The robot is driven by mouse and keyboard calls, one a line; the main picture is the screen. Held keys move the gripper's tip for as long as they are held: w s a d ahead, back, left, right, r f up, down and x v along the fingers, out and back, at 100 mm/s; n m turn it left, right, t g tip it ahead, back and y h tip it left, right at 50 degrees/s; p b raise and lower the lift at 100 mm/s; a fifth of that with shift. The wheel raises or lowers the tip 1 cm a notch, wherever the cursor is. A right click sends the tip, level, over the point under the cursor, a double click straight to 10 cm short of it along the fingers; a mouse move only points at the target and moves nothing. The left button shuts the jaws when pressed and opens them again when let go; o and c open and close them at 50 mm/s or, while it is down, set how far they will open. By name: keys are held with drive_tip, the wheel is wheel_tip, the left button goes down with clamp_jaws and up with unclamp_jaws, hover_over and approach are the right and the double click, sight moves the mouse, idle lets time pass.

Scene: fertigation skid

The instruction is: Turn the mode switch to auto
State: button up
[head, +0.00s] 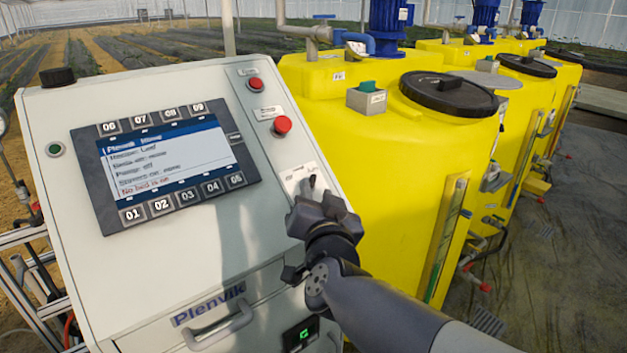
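The mode switch (312,181) appears to be the small dark knob on a pale label plate at the right side of the sloped control panel (245,205). The plate's lettering is too small to read, and so is the knob's setting. My gripper (318,200) is just below and in front of this knob, with the arm coming in from the lower right. The gripper hides the lower part of the plate. I cannot tell whether its fingers touch the knob or whether they are open or shut.
Two red buttons (282,125) sit above the switch. A display (165,165) with numbered keys is to its left. A drawer handle (220,328) and a green-lit unit (301,335) are below. Yellow tanks (380,130) stand close on the right. Floor is clear at far right.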

sight(314, 181)
drive_tip(key=shift+w+a, duration=0.15)
drive_tip(key=shift+w, duration=3.05)
clamp_jaws()
